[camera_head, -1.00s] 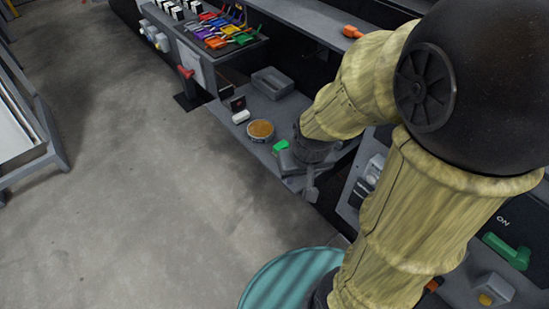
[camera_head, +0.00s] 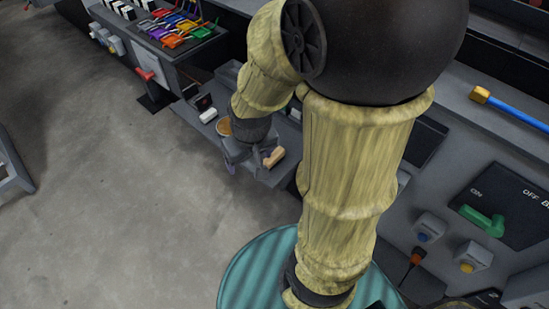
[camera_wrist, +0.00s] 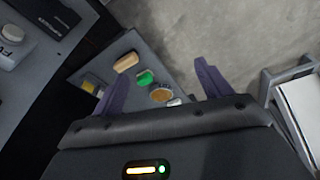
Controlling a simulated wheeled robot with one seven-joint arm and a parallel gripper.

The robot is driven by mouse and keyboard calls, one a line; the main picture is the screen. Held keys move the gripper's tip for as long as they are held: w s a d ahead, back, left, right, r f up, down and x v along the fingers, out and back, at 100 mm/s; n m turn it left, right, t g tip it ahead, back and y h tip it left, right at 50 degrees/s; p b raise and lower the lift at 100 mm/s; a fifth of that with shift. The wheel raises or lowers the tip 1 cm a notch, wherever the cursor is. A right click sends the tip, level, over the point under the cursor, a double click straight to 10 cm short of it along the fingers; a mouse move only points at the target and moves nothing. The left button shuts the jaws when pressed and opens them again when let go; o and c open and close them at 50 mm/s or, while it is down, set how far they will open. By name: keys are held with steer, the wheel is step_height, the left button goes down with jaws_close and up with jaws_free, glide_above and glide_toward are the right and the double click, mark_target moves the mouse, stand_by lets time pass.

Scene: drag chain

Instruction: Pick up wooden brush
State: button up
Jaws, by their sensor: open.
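A tan, wood-coloured block (camera_head: 273,158), which looks like the wooden brush, lies on the grey shelf (camera_head: 284,130) just right of my gripper in the head view. It also shows in the wrist view (camera_wrist: 126,61), upper left, beside a green item (camera_wrist: 145,77). My gripper (camera_head: 246,168) is open and empty, apart from the block. In the wrist view its two purple-grey fingers (camera_wrist: 160,77) stand wide apart, with the block beyond and to the left of the gap's middle. My arm hides part of the shelf in the head view.
A round tin with brown contents (camera_wrist: 160,95) and a small white item (camera_head: 208,116) share the shelf. A rack of coloured tools (camera_head: 178,27) stands farther back. Control panels (camera_head: 490,215) line the right. The floor (camera_head: 110,190) at left is clear.

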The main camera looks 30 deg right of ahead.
steer(key=o, duration=0.4)
steer(key=w+d+n+g+p, duration=0.1)
steer(key=w+d+p, duration=0.1)
steer(key=w+d, duration=0.2)
steer(key=shift+w+f+n, duration=0.25)
steer(key=shift+w+n, duration=0.15)
steer(key=shift+w, duration=0.3)
steer(key=n+g+p, duration=0.1)
steer(key=n+p, duration=0.1)
steer(key=p, duration=0.1)
glide_above(274, 154)
step_height(274, 154, down, 4)
steer(key=shift+s+r, duration=0.1)
steer(key=shift+s, duration=0.2)
step_height(274, 154, down, 12)
steer(key=shift+f+p, duration=0.1)
steer(key=shift+p, duration=0.5)
steer(key=shift+w+f+p, duration=0.2)
steer(key=shift+f+p, duration=0.65)
steer(key=shift+f, duration=1.75)
